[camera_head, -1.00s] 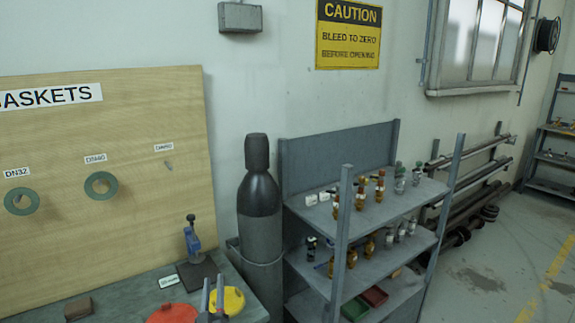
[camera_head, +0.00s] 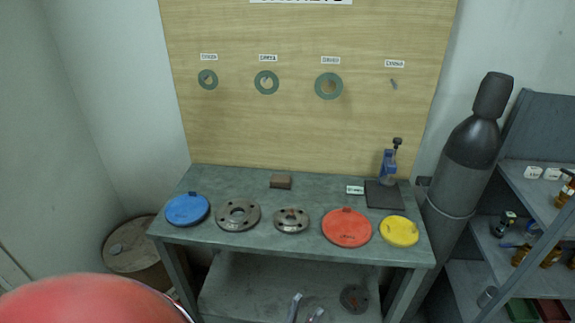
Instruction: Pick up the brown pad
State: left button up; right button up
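The brown pad (camera_head: 281,181) is a small brown block lying flat on the grey-green workbench (camera_head: 330,183), near its back edge and left of its middle. Nothing touches it. My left gripper (camera_head: 307,308) shows at the bottom edge as two grey fingers with a gap between them. It is open and empty, well below the pad in the picture and apart from it. The rest of the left arm is cut off by the frame. My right gripper is out of view.
Along the bench front lie a blue disc (camera_head: 187,210), two steel flanges (camera_head: 238,215), a red disc (camera_head: 347,228) and a yellow disc (camera_head: 399,231). A blue tool (camera_head: 389,165) stands back right. A large red rounded surface (camera_head: 90,300) fills the lower left.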

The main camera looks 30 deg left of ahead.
aim_at(278, 181)
jog(key=u, duration=1.1)
jog(key=i+l+u, duration=0.4)
jog(key=l, duration=0.35)
jog(key=i+l, duration=0.2)
jog(key=i, duration=0.3)
